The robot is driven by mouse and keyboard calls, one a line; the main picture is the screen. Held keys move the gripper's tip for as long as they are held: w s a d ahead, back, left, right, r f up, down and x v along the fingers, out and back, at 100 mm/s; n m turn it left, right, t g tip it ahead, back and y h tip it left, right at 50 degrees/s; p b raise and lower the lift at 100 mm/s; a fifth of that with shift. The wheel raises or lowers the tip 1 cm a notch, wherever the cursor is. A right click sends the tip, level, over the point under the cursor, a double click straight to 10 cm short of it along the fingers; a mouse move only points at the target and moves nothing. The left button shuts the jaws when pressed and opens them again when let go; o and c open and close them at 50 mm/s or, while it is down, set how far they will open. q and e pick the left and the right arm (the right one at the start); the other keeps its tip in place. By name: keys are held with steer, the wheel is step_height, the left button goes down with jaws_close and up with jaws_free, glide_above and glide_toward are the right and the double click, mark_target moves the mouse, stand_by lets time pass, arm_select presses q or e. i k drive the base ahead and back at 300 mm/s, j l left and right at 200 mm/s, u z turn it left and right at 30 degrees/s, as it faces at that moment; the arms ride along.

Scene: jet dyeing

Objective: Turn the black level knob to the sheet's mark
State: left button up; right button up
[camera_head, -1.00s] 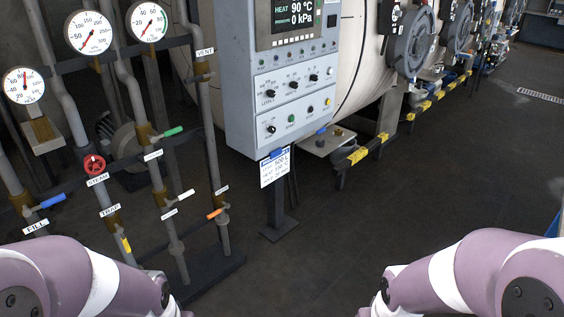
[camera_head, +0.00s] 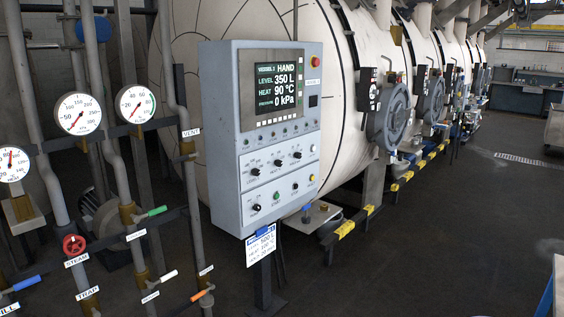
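The grey control panel (camera_head: 226,150) stands in the middle of the view. The black level knob (camera_head: 255,171) is the left one of the upper knob row; its pointer is too small to read. The screen (camera_head: 272,89) shows HAND, LEVEL 350 L, HEAT 90 °C and 0 kPa. The white sheet (camera_head: 261,247) hangs below the panel under a blue clip; its top line seems to read 500 L, and the smaller lines are blurred. Neither of my grippers is in view.
Pipes with gauges (camera_head: 78,114), a red steam wheel (camera_head: 74,245) and coloured valve levers stand at the left. A large pale vessel (camera_head: 330,60) is behind the panel. Yellow-black floor bars (camera_head: 346,228) lie to its right. The dark floor (camera_head: 430,260) in front is clear.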

mark_target(256, 172)
steer(key=i+l, duration=0.45)
steer(key=i+l+z, duration=0.1)
steer(key=i+l, duration=0.35)
steer(key=i, duration=0.2)
